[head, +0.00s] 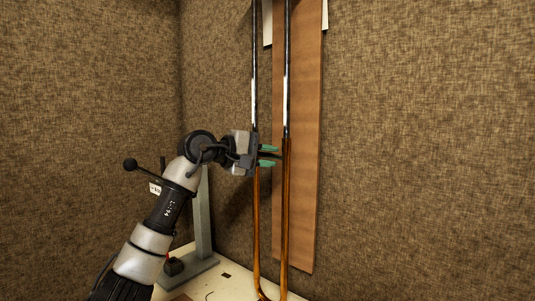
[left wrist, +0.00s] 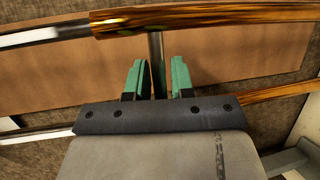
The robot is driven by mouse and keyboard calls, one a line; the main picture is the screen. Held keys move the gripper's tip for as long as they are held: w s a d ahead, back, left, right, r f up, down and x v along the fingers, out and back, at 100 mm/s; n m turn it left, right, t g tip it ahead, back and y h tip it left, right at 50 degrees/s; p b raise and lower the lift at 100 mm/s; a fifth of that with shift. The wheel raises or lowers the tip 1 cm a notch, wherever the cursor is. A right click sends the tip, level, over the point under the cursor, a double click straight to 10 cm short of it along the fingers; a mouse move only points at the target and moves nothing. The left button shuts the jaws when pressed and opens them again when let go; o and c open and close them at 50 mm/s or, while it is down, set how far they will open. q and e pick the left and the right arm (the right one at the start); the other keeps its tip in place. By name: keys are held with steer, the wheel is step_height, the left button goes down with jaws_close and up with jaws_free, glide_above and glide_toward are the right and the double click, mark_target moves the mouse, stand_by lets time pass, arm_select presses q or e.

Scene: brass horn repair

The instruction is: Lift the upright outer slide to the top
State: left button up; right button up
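The brass outer slide (head: 285,222) stands upright, two parallel tubes joined by a bend at the bottom. Chrome inner tubes (head: 287,75) run up from its upper ends and out of the picture. My left gripper (head: 268,156) is at the slide's upper end, green fingertips apart. In the left wrist view its fingers (left wrist: 157,80) stand on either side of a grey cross bar (left wrist: 156,50) between the tubes, with a small gap showing. The brass tube (left wrist: 220,18) crosses beyond the fingertips. The gripper body hides part of the nearer tube. My right gripper is not in view.
A brown board (head: 305,150) stands behind the slide against woven-textured walls (head: 430,150). A grey post on a base (head: 203,225) stands behind my left arm. A pale surface (head: 225,285) lies below. The space right of the slide is clear.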

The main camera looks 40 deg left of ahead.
arm_select(q)
jaws_close()
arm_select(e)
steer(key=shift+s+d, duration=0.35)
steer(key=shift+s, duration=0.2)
